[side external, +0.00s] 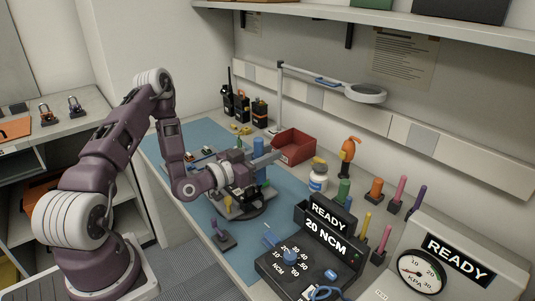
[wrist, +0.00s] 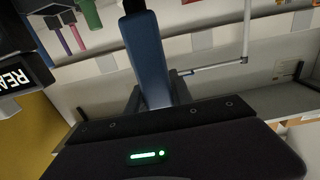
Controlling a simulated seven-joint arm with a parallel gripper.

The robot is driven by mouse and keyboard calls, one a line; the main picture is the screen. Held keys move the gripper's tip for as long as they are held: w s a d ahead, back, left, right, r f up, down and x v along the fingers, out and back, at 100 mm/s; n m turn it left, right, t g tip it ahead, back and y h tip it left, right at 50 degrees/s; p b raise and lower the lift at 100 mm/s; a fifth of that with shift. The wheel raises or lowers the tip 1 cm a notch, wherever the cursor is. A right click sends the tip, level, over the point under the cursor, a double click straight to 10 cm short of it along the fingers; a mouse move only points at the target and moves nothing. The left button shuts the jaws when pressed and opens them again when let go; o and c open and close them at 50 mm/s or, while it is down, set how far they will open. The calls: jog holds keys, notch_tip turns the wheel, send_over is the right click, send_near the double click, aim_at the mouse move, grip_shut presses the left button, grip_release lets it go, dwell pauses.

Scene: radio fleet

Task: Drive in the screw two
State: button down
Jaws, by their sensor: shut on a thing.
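My gripper (side external: 262,163) is over the work fixture in the side view, near the middle of the blue mat (side external: 285,190). It is shut on a blue tool (side external: 259,147), which stands roughly upright between the fingers. In the wrist view the blue tool (wrist: 146,60) is a long handle running away from the fingers, with a dark end. Screw two cannot be made out, and the tool's tip is hidden or too small to see.
A torque box (side external: 325,240) reads READY and 20 NCM. A gauge box (side external: 445,270) also reads READY. Coloured tools, a white bottle (side external: 318,178) and a red bin (side external: 293,146) stand to the right and behind. A magnifier lamp (side external: 365,92) overhangs the back. Radios (side external: 242,106) stand at the back left.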

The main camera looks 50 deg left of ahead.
notch_tip(320, 180, up, 5)
jog(key=shift+f, duration=0.1)
dwell(0.7)
dwell(0.4)
jog(key=s+d+f+m+g+h, duration=0.2)
jog(key=s+d+f+m+h, duration=0.3)
jog(key=d+h, duration=0.3)
jog(key=shift+s+d+m+h, duration=0.4)
jog(key=shift+s+d, duration=0.25)
jog(key=shift+s, duration=0.15)
jog(key=shift+r, duration=0.1)
